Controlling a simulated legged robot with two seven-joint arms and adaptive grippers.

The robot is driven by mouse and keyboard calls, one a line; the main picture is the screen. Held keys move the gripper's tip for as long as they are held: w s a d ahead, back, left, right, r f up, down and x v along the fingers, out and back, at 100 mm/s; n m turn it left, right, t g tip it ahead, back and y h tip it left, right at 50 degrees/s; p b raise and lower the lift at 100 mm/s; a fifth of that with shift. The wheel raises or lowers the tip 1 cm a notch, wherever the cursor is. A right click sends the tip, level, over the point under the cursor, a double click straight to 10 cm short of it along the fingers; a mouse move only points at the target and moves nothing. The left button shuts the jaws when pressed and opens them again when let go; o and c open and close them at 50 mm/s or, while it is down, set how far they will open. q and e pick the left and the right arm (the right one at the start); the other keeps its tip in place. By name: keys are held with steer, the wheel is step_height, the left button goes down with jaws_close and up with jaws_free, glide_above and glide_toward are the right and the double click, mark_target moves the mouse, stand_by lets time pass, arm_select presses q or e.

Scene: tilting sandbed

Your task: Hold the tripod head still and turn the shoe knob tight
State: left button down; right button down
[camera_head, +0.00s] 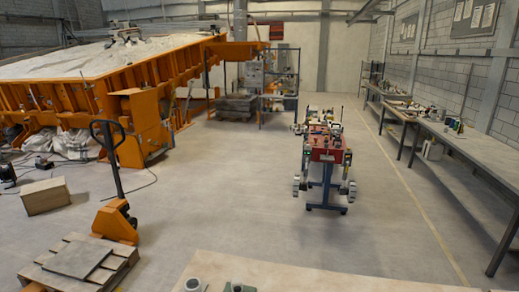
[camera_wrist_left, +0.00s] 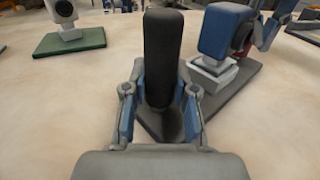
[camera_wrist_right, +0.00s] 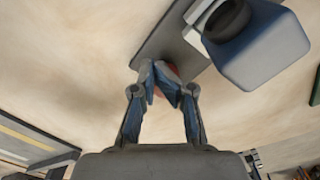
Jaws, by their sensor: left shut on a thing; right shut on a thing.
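The tripod head shows in the left wrist view as a blue block (camera_wrist_left: 227,30) on a pale grey mount (camera_wrist_left: 212,72) over a dark plate (camera_wrist_left: 238,82). A thick black handle (camera_wrist_left: 160,55) stands close to its left. My left gripper (camera_wrist_left: 160,78) is shut on this handle, one finger on each side. In the right wrist view the blue block (camera_wrist_right: 262,48) and dark plate (camera_wrist_right: 160,38) lie above my right gripper (camera_wrist_right: 163,76). Its fingertips are nearly together on a reddish shoe knob (camera_wrist_right: 172,67), mostly hidden by them. The knob's tightness cannot be told.
A green base with a pale device (camera_wrist_left: 72,40) stands at the upper left of the left wrist view. The pale tabletop (camera_head: 330,276) is otherwise mostly clear.

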steer(key=shift+d+f, duration=0.4)
steer(key=shift+d, duration=0.15)
steer(key=shift+w+a, duration=0.15)
steer(key=shift+a, duration=0.15)
steer(key=shift+w+a+r, duration=0.15)
steer(key=shift+w+a, duration=0.35)
steer(key=shift+a, duration=0.25)
steer(key=shift+w, duration=0.2)
steer(key=shift+s+a+r, duration=0.1)
steer(key=shift+a, duration=0.25)
step_height(320, 180, up, 6)
steer(key=shift+f, duration=0.1)
stand_by(0.5)
